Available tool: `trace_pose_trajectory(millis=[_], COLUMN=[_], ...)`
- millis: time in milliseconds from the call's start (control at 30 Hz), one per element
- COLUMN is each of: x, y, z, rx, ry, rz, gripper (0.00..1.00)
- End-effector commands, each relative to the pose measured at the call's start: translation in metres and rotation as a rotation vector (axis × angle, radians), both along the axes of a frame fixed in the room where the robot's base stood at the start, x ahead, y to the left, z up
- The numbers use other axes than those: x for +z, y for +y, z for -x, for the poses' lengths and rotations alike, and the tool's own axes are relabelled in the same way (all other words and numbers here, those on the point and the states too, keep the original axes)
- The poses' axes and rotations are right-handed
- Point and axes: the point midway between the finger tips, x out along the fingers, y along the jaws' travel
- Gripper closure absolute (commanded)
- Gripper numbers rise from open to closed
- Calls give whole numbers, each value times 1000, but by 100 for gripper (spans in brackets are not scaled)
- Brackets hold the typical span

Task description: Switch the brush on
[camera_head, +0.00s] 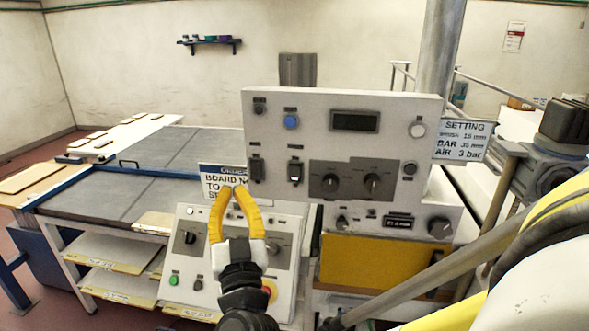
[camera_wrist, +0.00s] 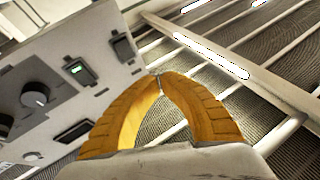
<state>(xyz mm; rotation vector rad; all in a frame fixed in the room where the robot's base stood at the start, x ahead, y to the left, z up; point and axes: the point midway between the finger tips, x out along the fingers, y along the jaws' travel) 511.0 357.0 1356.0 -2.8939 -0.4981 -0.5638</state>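A grey control panel (camera_head: 220,100) bears two rocker switches side by side. The left switch (camera_head: 256,168) is dark; the right switch (camera_head: 295,171) shows a green light. Both also show in the wrist view, the dark switch (camera_wrist: 122,47) and the green-lit switch (camera_wrist: 77,70). The labels are too small to read, so I cannot tell which one is for the brush. My gripper (camera_head: 234,188) has yellow fingers with their tips together and nothing between them. In the head view it appears just below and left of the dark switch. In the wrist view the fingertips (camera_wrist: 158,78) are apart from the panel.
The panel also has a blue button (camera_head: 291,121), a display (camera_head: 355,121) and two knobs on a dark plate (camera_head: 361,180). A lower console (camera_head: 185,268) with a green button stands behind my gripper. A setting sign (camera_head: 465,140) is at the right. Worktables (camera_head: 95,188) fill the left.

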Motion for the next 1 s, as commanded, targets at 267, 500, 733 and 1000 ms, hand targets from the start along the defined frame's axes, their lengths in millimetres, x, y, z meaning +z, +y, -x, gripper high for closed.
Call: trace_pose_trajectory(millis=[267, 500, 733, 1000], x=[-5, -9, -10, -10], y=[-4, -6, -7, -7], z=[-38, -67, -79, -80], rx=[-3, -1, 0, 0], ry=[0, 0, 1, 1], rz=[1, 1, 0, 0], gripper=[100, 100, 100, 100])
